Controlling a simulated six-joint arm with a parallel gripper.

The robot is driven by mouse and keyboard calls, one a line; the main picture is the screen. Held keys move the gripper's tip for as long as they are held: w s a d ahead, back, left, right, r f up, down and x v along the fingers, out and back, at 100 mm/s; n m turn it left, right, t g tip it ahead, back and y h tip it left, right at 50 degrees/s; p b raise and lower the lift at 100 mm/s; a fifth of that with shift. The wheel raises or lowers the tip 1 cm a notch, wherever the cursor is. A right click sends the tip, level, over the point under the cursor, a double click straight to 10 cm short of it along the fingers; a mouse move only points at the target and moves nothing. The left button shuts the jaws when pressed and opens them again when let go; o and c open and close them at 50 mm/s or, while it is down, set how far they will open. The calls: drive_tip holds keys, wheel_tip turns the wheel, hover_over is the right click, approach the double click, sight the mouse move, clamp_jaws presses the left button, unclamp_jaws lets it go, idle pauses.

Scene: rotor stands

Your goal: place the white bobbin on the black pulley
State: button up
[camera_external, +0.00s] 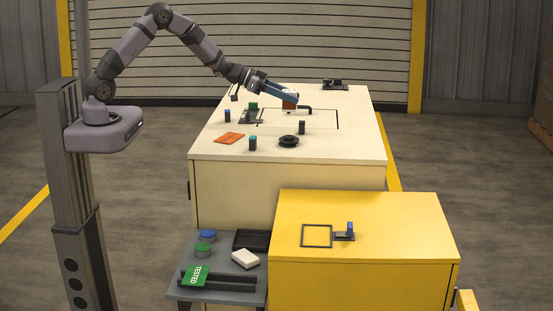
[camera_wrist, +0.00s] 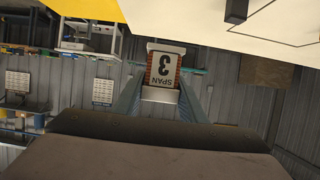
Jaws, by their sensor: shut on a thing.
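My gripper (camera_external: 287,97) is shut on a bobbin with white end flanges, copper-brown sides and a white label reading "SPAN 3". In the wrist view the bobbin (camera_wrist: 164,68) sits between the fingertips of my gripper (camera_wrist: 161,92), its label upside down. In the external view the bobbin (camera_external: 290,103) shows as a small orange-brown piece over the middle of the cream bench top. The black pulley (camera_external: 288,141), a dark round disc with a raised hub, lies nearer the bench's front edge, apart from the gripper. It is not seen in the wrist view.
A yellow cabinet (camera_external: 375,215) and a grey side shelf (camera_external: 195,265) stand in front.

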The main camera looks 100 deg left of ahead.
drive_tip(key=shift+f+p, duration=1.3)
drive_tip(key=shift+f, duration=3.3)
drive_tip(key=shift+f, duration=0.1)
drive_tip(key=shift+f, duration=0.15)
drive_tip(key=o, duration=1.3)
drive_tip(key=shift+c, duration=0.2)
drive_tip(key=shift+s+r, duration=0.1)
drive_tip(key=shift+r, duration=0.1)
drive_tip(key=b+v, duration=0.3)
drive_tip(key=v, duration=0.9)
drive_tip(key=shift+b, duration=0.35)
